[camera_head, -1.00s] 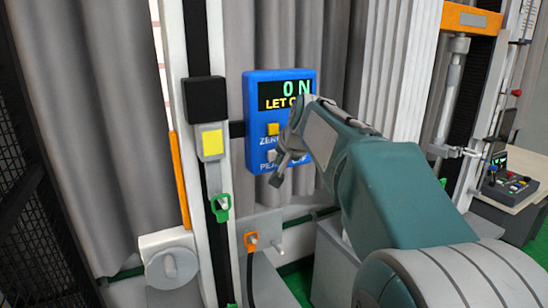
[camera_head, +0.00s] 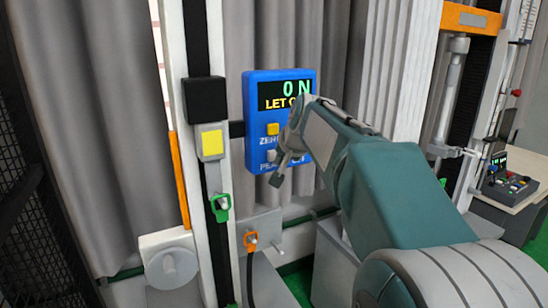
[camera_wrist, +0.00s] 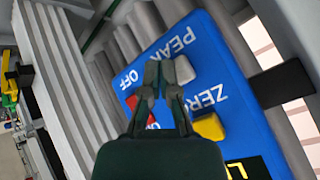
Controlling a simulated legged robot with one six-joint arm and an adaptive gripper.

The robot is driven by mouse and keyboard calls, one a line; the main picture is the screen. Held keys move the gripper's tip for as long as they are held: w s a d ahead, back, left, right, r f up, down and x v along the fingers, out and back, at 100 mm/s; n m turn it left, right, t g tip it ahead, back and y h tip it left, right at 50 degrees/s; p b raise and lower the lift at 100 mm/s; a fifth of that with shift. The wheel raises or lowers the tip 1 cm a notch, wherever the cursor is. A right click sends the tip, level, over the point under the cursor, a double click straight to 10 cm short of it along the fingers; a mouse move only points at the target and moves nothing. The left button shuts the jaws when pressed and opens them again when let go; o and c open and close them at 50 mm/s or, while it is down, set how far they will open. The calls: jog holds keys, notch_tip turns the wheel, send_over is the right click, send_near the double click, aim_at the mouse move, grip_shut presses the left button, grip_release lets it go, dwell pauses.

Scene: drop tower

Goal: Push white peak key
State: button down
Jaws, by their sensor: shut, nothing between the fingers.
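The white peak key (camera_head: 271,156) sits low on the left side of the blue control box (camera_head: 251,110). In the wrist view the white key (camera_wrist: 185,69) shows beside the fingertips, just to their right, near the word PEAK. My gripper (camera_head: 276,181) is shut and empty, in front of the lower part of the box; it also shows in the wrist view (camera_wrist: 158,69). I cannot tell whether a fingertip touches the key. The box display (camera_head: 285,95) reads 0 N, with a partly hidden line starting LET below.
A yellow zero key (camera_head: 273,129) sits just above the white key. A red switch (camera_wrist: 140,111) is partly behind my fingers in the wrist view. A rail with a black block (camera_head: 204,98) and a yellow-faced part (camera_head: 212,141) stands left of the box.

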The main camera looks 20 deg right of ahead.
jog(key=shift+w, duration=0.15)
jog(key=shift+w, duration=0.25)
jog(key=shift+w, duration=0.45)
dwell(0.7)
jog(key=shift+s, duration=0.1)
jog(key=shift+s+r, duration=0.1)
jog(key=shift+s, duration=0.7)
jog(key=s, duration=0.5)
jog(key=shift+d, duration=0.1)
dwell(0.4)
dwell(0.5)
